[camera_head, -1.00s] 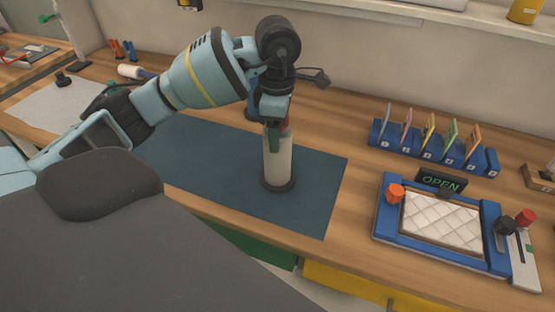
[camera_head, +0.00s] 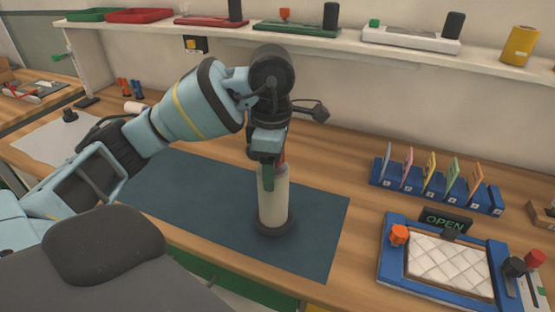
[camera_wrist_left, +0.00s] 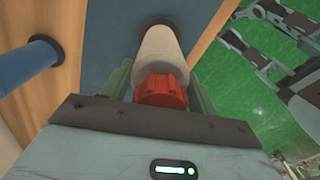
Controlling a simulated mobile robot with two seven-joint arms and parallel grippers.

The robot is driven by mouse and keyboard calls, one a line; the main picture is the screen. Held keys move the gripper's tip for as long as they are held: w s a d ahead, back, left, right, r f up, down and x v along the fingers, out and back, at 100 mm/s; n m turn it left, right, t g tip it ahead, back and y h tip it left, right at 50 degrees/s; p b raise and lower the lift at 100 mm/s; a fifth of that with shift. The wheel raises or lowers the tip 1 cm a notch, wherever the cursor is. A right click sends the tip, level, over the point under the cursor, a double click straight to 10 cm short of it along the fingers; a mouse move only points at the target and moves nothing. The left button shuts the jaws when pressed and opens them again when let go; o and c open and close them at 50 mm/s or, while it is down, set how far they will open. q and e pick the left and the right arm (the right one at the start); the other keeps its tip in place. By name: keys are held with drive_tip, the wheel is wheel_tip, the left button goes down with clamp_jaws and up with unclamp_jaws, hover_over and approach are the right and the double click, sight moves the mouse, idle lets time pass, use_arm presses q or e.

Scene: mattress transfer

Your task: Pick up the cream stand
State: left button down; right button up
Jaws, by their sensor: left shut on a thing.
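The cream stand (camera_head: 274,205) is a pale upright cylinder with a dark round base and a red knob on top. It is over the right part of the dark blue mat (camera_head: 190,190). I cannot tell whether its base touches the mat. My left gripper (camera_head: 270,178) is shut on the stand's upper part from above, one green finger showing at its front. In the left wrist view the red knob (camera_wrist_left: 160,90) sits between the fingers, and the cream column (camera_wrist_left: 160,48) runs away below it. My right gripper is not in view.
A blue stand (camera_wrist_left: 25,65) shows beside it in the left wrist view. A blue rack (camera_head: 435,190) with coloured cards, an OPEN sign (camera_head: 445,219) and a blue-framed quilted pad (camera_head: 445,262) lie right of the mat. A wall shelf (camera_head: 340,45) runs along the back.

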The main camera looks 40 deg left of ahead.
use_arm(q)
drive_tip(key=s+d+r, duration=0.1)
drive_tip(key=s+d, duration=0.2)
drive_tip(key=s, duration=0.9)
drive_tip(key=shift+s+r, duration=0.15)
drive_tip(key=shift+r, duration=0.05)
